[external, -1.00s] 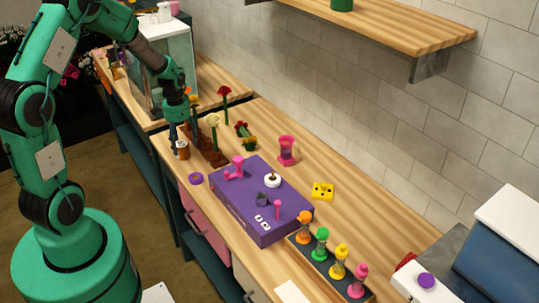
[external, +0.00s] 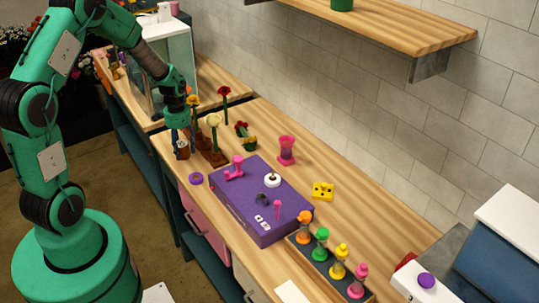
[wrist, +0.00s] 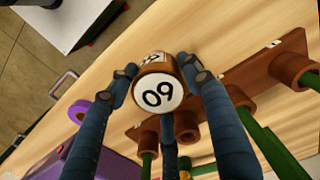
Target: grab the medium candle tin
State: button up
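A small brown cylindrical tin with a white top marked with dark digits, reading "09" or "60", stands on the wooden counter; I take it as the candle tin (wrist: 158,94). It also shows in the external view as a small brown tin (external: 183,152), partly hidden by my fingers. My gripper (wrist: 157,70) is over it, with dark blue fingers spread to its left and right and a third finger below it in the wrist view. The fingers look open around the tin; firm contact is not visible. No other candle tin is clearly seen.
A brown holder (wrist: 222,98) with several tubes and flower stems stands close beside the tin. A purple roll (external: 195,178) lies nearby, with a purple box (external: 237,203) to its right. A pink hourglass-shaped vessel (external: 286,150) stands farther back on the counter.

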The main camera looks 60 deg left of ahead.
aim_at(181, 144)
jog(key=c, duration=0.7)
jog(key=shift+o, duration=0.2)
jog(key=shift+r, duration=0.1)
jog(key=shift+r, duration=0.5)
jog(key=shift+s+d+r+p, duration=0.1)
jog(key=shift+s+r+p, duration=0.1)
jog(key=shift+r, duration=0.45)
jog(key=shift+s+d+r+p, duration=0.1)
jog(key=shift+r+p, duration=0.05)
jog(key=shift+r, duration=0.45)
jog(key=s+d+r+p, duration=0.1)
jog(key=s+d, duration=0.7)
jog(key=s, duration=0.5)
jog(key=shift+r, duration=0.15)
